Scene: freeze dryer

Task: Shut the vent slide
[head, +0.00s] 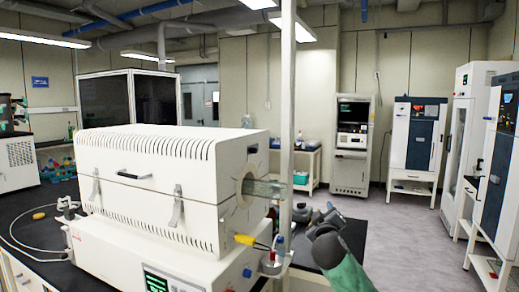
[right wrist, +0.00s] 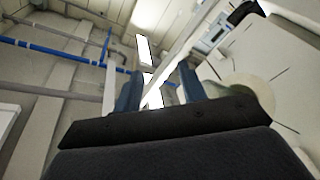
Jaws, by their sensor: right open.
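I cannot make out the vent slide in either view. My right gripper (head: 318,212) is at the right end of the white bench-top furnace, low beside the glass tube. In the right wrist view its two blue-grey fingers (right wrist: 158,88) stand apart with nothing between them. My left gripper is not in view.
The white slotted furnace (head: 150,165) stands on the dark bench, with a glass tube (head: 265,189) sticking out of its right end. A pale upright post (head: 287,110) rises close by. White cabinets (head: 415,130) stand at the back right. Grey floor (head: 400,215) is open between.

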